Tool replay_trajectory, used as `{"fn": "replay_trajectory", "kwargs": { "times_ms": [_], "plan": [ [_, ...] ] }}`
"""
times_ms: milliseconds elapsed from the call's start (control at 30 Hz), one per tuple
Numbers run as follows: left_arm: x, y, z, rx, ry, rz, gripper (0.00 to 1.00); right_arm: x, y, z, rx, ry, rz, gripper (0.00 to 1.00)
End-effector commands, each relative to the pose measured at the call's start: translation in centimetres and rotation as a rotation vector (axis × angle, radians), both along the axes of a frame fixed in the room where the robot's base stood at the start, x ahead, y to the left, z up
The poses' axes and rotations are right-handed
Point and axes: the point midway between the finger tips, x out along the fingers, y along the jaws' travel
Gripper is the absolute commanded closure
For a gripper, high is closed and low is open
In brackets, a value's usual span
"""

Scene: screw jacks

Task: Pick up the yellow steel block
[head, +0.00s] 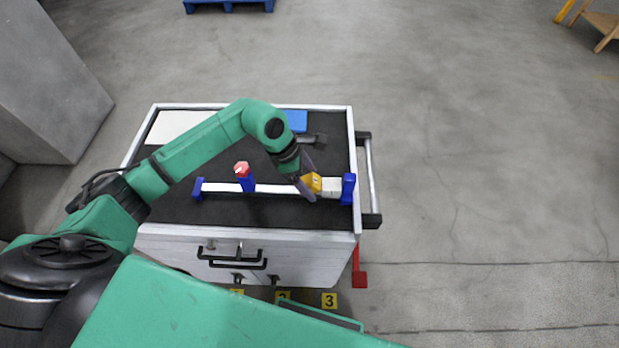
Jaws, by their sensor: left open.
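The yellow steel block (312,182) is on the right part of the white bar on top of the cart. My left gripper (305,178) reaches down from the upper left and is open. Its fingers are at the block, one on its far side and one on its near left side. I cannot tell whether they touch it. The white bar (275,189) spans two blue supports, the right one (348,188) close to the block. A blue screw jack with a red top (243,174) stands near the middle of the bar. My right gripper is not in view.
The cart's black top (260,212) has a white rim and a side handle (371,180). A white sheet (178,126) and a blue item (296,120) lie at the back. Yellow numbered markers (329,300) are below the cart's front. Open floor lies to the right.

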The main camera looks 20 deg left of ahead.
Motion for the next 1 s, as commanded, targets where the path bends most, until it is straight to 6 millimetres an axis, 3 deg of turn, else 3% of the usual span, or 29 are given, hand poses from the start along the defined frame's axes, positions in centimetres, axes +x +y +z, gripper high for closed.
{"fn": "replay_trajectory", "kwargs": {
  "times_ms": [133, 167, 300, 367, 400, 767, 1000],
  "plan": [
    [0.0, 0.0, -0.1, 0.000, -0.001, 0.000, 0.14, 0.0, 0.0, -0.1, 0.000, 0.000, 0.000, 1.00],
    [0.0, 0.0, -0.1, 0.000, -0.001, 0.000, 0.18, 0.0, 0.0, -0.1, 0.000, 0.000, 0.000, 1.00],
    [0.0, 0.0, -0.1, 0.000, -0.001, 0.000, 0.71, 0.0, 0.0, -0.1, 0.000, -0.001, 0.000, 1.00],
    [0.0, 0.0, -0.1, -0.001, -0.001, 0.000, 0.94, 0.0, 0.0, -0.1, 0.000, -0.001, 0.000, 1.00],
    [0.0, 0.0, -0.1, -0.001, -0.001, 0.000, 1.00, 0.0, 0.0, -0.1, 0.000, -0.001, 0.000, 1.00],
    [0.1, 0.0, 0.2, -0.003, -0.004, 0.000, 1.00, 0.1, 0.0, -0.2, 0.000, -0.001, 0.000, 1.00],
    [0.2, 0.0, 2.9, -0.002, -0.009, -0.001, 1.00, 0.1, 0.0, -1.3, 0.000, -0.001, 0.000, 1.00]
  ]
}}
